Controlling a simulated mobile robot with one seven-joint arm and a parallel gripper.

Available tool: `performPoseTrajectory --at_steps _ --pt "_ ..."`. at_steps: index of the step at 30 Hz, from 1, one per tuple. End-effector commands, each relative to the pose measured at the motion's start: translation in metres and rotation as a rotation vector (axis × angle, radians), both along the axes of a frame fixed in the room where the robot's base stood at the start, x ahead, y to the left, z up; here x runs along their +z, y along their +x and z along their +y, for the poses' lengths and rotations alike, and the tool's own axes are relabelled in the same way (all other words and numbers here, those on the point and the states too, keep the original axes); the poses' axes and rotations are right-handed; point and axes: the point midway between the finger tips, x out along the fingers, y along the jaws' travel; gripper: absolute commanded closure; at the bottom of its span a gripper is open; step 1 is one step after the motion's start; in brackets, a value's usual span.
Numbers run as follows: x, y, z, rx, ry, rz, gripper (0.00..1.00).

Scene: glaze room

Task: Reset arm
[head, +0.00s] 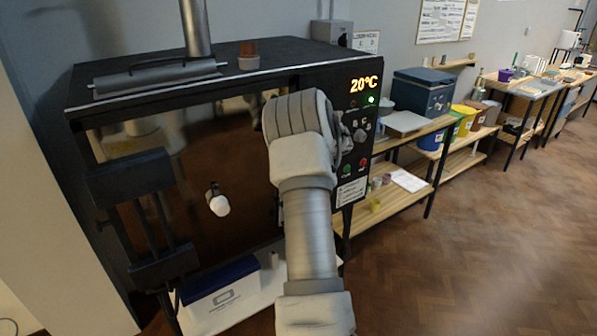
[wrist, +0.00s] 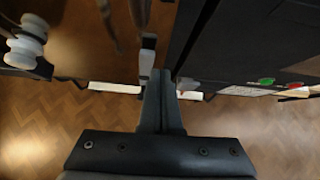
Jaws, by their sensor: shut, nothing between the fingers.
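My arm reaches up in front of the black kiln (head: 90,95) in the head view and covers part of its front. My gripper is hidden behind the arm there. In the wrist view my gripper (wrist: 165,75) is shut and empty, its fingers together close to the kiln's front. The kiln's shiny door (head: 180,170) appears closed, with a white knob (head: 218,203) on it. A pale knob also shows at the upper left of the wrist view (wrist: 28,45). I cannot tell whether the fingertips touch the kiln.
The kiln panel reads 20°C (head: 364,84) with a green light lit. Below the kiln is a blue and white box (head: 222,295). Wooden shelves (head: 425,140) with a blue box (head: 423,92) and several bins stand to the right. The wooden floor (head: 470,240) at right is clear.

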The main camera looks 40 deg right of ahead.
Motion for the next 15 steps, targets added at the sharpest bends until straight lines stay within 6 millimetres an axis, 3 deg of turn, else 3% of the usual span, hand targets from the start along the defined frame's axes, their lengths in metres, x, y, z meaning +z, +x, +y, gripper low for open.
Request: performPoseTrajectory --at_steps 6,15 --pt "0.031 -0.030 0.006 0.000 0.000 -0.001 1.00" --pt "0.053 -0.054 0.010 0.001 0.002 0.001 1.00"
